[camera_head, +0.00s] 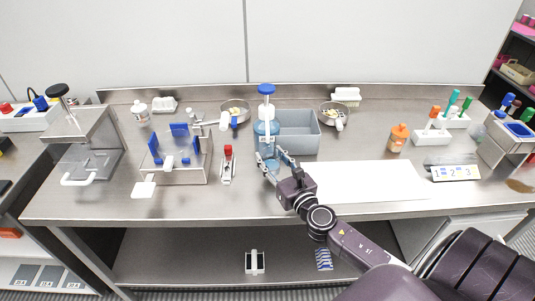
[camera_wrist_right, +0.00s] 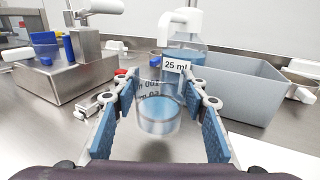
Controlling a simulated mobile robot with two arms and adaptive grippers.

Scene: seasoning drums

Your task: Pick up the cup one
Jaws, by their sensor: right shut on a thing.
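A clear cup (camera_wrist_right: 158,112) with printed marks and a bluish bottom is between the blue-padded fingers of my right gripper (camera_wrist_right: 165,108) in the wrist view. The right gripper (camera_head: 273,162) is shut on it, with a finger on either side. In the head view the cup is small and partly covered by the fingers, just in front of the blue pump bottle. I cannot tell whether its base touches the table. My left gripper is not in view.
The pump bottle (camera_head: 267,129), labelled "25 ml" in the wrist view, stands close behind the cup. A grey bin (camera_head: 302,148) is right of it. A red-topped device (camera_head: 228,170) stands left of the gripper. A white mat (camera_head: 375,183) lies clear at the right.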

